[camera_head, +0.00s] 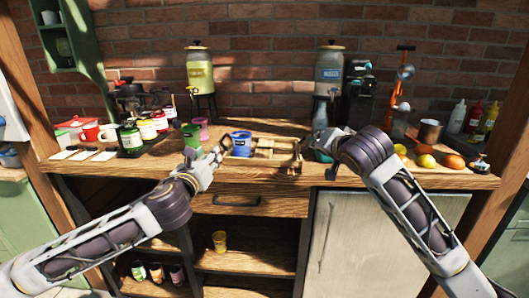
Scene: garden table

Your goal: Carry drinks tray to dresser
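A light wooden tray (284,161) lies on the wooden dresser top (240,181), near its front edge. A blue cup or tin (240,143) stands at the tray's left part, and small wooden pieces show beside it. My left gripper (223,146) is at the tray's left end, close to the blue cup; its dark fingers are too small to tell open from shut. My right gripper (327,161) is just right of the tray's right end, partly hidden by its own wrist. I cannot tell whether either gripper touches the tray.
A yellow-green dispenser (199,72) and a blue-labelled dispenser (329,73) stand at the back. Jars and mugs (147,129) crowd the left. Fruit (427,161), a copper cup (430,132) and bottles (473,117) fill the right. Open shelves (245,262) lie below.

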